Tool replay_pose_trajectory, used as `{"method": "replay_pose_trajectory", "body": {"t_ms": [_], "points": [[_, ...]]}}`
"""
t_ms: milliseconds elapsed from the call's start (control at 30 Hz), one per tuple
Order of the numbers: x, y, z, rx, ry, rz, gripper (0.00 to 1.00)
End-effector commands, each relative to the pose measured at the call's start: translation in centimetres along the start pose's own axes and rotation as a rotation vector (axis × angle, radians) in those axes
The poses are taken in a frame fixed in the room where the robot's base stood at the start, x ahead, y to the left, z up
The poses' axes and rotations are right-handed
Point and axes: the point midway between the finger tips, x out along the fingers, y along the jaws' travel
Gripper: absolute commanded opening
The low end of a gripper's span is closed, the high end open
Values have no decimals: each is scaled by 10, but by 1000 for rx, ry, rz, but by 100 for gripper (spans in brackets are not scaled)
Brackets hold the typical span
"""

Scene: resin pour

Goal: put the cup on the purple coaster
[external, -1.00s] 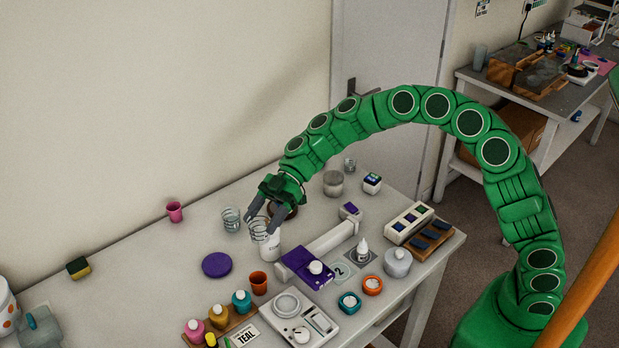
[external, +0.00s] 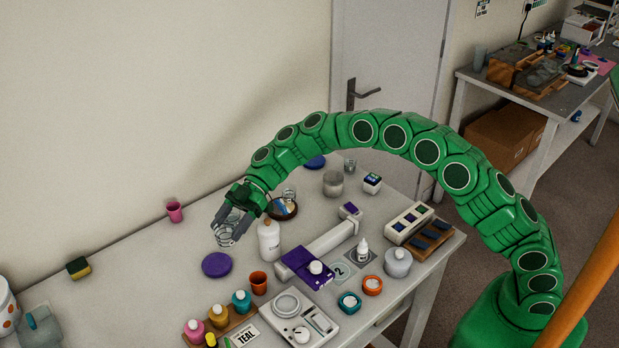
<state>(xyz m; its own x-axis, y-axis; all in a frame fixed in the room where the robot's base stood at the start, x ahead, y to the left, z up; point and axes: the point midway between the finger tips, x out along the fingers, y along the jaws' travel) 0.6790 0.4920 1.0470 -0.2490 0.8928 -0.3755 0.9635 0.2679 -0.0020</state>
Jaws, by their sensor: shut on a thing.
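My gripper (external: 232,222) is shut on a clear ringed cup (external: 224,238), held roughly upright. The cup appears just above the far edge of the purple coaster (external: 216,265) in the picture, with a gap between them; its exact height is hard to tell. The coaster is a flat round disc lying on the table with nothing on it. A second clear cup stood on the table where my gripper now overlaps, so it is mostly hidden.
A white bottle (external: 268,241) stands right of the coaster, and an orange cup (external: 258,282) in front of it. A pink cup (external: 174,211) stands at the back left. Colour bottles (external: 219,316) stand in front. The table left of the coaster is clear.

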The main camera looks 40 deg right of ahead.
Motion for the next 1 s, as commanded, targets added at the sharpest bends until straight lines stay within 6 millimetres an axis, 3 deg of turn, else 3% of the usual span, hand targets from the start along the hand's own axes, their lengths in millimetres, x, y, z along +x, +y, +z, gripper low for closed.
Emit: {"method": "replay_pose_trajectory", "body": {"t_ms": [500,867,1000], "points": [[26,33,35,1,0,1,28],[33,40,43,1,1,1,28],[39,42,56,2,0,0,28]]}}
